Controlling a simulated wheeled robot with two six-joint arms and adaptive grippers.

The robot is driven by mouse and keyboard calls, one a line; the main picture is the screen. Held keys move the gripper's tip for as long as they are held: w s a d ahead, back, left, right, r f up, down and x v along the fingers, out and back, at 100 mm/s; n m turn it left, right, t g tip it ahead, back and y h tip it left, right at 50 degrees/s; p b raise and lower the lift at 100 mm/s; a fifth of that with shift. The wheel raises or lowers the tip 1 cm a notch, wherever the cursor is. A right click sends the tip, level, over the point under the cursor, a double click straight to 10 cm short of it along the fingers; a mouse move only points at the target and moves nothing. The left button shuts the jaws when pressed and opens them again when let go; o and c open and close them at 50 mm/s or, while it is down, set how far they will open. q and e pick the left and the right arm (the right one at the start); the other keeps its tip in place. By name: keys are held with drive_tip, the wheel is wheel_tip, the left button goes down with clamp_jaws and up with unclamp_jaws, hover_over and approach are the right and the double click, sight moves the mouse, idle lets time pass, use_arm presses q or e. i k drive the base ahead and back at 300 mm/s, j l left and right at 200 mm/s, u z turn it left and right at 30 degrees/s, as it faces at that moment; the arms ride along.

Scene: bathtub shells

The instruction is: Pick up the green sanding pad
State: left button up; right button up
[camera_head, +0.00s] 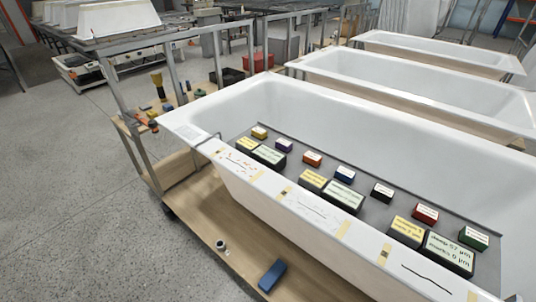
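A green block with a pale label on top, which looks like the green sanding pad (473,238), lies on a dark grey board (370,217) across the nearest white bathtub (290,105). It is at the right end of a row of small blocks, behind a larger dark block with a pale green label (449,253). A red block (425,214) is to its left. Neither of my grippers is in view.
The row also holds a black (382,192), a blue (345,174) and an orange block (312,159). A blue block (272,276) and a small ring (221,246) lie on the wooden platform (205,205) below. More bathtubs (420,85) stand behind. The floor at left is clear.

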sight(478, 241)
drive_tip(key=z, duration=1.8)
